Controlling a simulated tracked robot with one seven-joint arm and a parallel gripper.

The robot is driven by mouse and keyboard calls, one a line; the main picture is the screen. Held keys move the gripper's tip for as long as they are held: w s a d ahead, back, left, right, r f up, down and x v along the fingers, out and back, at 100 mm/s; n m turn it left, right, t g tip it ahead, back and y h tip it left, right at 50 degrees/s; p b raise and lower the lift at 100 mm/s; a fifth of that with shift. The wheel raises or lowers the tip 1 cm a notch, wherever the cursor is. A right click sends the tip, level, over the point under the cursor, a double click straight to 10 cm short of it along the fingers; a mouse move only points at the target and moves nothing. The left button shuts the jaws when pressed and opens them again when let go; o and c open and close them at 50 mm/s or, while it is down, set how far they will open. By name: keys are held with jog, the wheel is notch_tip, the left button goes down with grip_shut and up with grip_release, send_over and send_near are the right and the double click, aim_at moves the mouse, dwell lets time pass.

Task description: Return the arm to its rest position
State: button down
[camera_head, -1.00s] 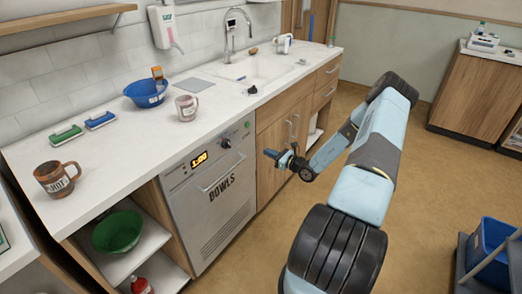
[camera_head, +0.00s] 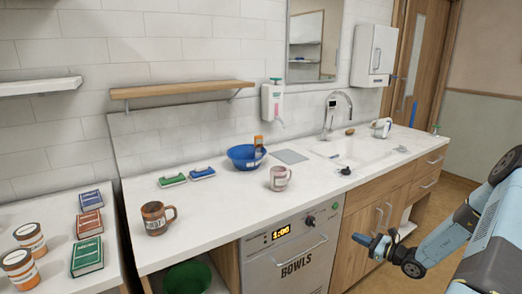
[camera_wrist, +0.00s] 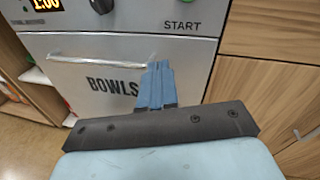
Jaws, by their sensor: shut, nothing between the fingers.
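My gripper (camera_head: 380,246) is at the lower right of the head view, in front of the wooden cabinet beside the bowl washer. Its blue fingers are together with nothing between them. The wrist view shows the shut fingers (camera_wrist: 156,84) in front of the steel door marked BOWLS. I cannot tell from these views how far they are from the door. My light blue arm is bent and comes in from the right edge of the head view.
The bowl washer (camera_head: 292,262) sits under the white counter (camera_head: 225,218). On the counter are a brown mug (camera_head: 154,218), a pink mug (camera_head: 279,178), a blue bowl (camera_head: 243,157) and a sink (camera_head: 360,152). A green bowl (camera_head: 187,277) is on the shelf below.

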jog(key=s+a+r+n+g+h, duration=0.1)
jog(key=s+a+r+n+g, duration=0.35)
jog(key=r, duration=0.45)
jog(key=s+a+r+n+g+h, duration=0.1)
jog(key=s+a+r+n+g, duration=0.25)
jog(key=a+r+n, duration=0.35)
jog(key=s+a+r+n+g+h, duration=0.1)
jog(key=s+a+r+n+g, duration=0.35)
jog(key=r, duration=0.55)
jog(key=s+r+n+t+h, duration=0.2)
jog(key=s+r+n+h, duration=0.2)
jog(key=s+r, duration=0.4)
jog(key=s+r+n+t+h, duration=0.3)
jog(key=s+r, duration=0.5)
jog(key=s, duration=0.7)
jog(key=shift+a+n+h, duration=0.25)
jog(key=shift+n+h, duration=0.65)
jog(key=shift+n, duration=0.3)
